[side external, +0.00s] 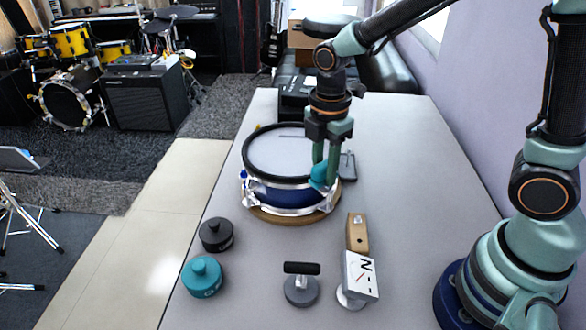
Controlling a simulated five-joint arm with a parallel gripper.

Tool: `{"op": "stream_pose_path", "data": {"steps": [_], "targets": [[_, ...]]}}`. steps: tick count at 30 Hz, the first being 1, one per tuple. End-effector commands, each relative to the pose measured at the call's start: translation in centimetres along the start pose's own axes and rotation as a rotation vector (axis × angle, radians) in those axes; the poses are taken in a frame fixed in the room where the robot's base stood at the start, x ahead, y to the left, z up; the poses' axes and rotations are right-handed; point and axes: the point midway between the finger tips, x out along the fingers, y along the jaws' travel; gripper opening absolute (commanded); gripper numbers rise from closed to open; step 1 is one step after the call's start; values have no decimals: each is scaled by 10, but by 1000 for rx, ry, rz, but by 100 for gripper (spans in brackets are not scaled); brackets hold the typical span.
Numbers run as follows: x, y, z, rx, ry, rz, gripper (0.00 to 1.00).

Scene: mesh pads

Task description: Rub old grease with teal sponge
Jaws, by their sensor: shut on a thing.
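The teal sponge (318,182) is held between the fingers of my gripper (326,168), which is shut on it. The sponge is at the right edge of a round drum (290,196) with a blue shell, silver hardware and a dark rim around a pale head (277,152). I cannot tell whether the sponge touches the rim or hangs just in front of it. No old grease can be made out for sure; a thin dark line (292,136) shows on the far part of the head, and I cannot tell what it is.
On the near table (408,190) stand a black pot (216,236), a teal pot (203,278), a black-handled tool (302,288), a white-faced gauge (360,275) and a wooden block (357,234). A black box (294,100) is behind the drum. The table's right side is clear.

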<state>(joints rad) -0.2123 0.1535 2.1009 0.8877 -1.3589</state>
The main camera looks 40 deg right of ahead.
Motion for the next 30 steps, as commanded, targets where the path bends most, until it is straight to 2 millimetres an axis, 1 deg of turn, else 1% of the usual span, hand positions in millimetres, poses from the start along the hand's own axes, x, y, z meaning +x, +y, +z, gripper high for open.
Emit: {"op": "stream_pose_path", "data": {"steps": [2,11,24,30], "targets": [[2,-2,-4,-7,-1,-5,0],[-2,-1,-3,-6,-1,-3,0],[-42,0,-2,-1,1,3,0],[-57,0,-2,0,1,2,0]]}}
